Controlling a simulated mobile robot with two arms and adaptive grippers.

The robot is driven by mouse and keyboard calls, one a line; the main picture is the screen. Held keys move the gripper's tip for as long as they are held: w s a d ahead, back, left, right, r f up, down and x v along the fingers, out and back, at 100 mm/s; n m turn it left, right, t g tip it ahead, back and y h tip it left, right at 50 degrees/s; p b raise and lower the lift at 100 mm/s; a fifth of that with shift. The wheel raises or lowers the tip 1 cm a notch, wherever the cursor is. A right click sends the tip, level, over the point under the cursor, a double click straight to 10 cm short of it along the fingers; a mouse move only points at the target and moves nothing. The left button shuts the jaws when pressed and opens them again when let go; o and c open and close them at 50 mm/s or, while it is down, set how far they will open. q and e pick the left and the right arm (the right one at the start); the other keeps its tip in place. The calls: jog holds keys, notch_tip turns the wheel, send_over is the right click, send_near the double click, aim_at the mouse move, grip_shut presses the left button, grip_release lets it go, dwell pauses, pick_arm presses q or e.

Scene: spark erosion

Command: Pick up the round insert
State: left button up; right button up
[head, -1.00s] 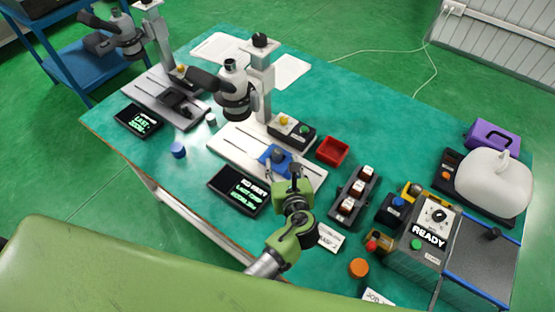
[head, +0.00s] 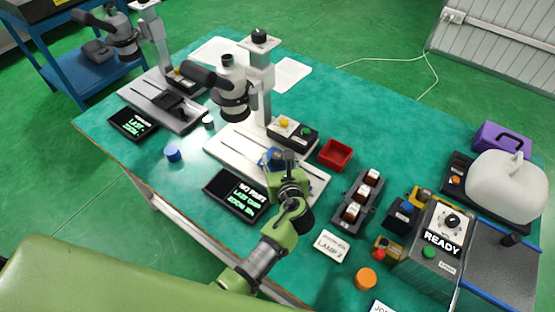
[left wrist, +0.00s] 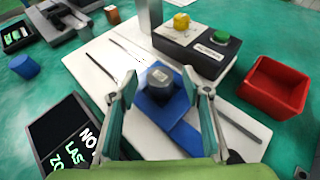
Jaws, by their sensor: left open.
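The round insert, a short dark grey cylinder with a lighter top (left wrist: 160,80), sits on a blue holder (left wrist: 181,132) on the white microscope base plate. My left gripper (left wrist: 162,100) is open, its two fingers on either side of the insert in the left wrist view. I cannot tell whether the fingers touch it. In the head view the left gripper (head: 288,160) is over the blue holder and hides most of it and the insert. My right gripper is not in view.
A black box with yellow and green buttons (left wrist: 199,48) stands behind the holder. A red tray (left wrist: 274,86) is to its right, and a black display (head: 240,194) to its left. The microscope (head: 232,90) rises behind. A blue cylinder (head: 172,153) stands on the mat further left.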

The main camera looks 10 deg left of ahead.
aim_at(279, 159)
pick_arm(q)
grip_shut()
jog(key=shift+w+r, duration=0.1)
jog(key=shift+r, duration=0.35)
notch_tip(279, 159, up, 2)
jog(key=shift+r, duration=0.2)
jog(key=s+r, duration=0.9)
jog(key=s, duration=0.5)
jog(key=shift+a+r, duration=0.3)
jog(key=shift+r, duration=0.1)
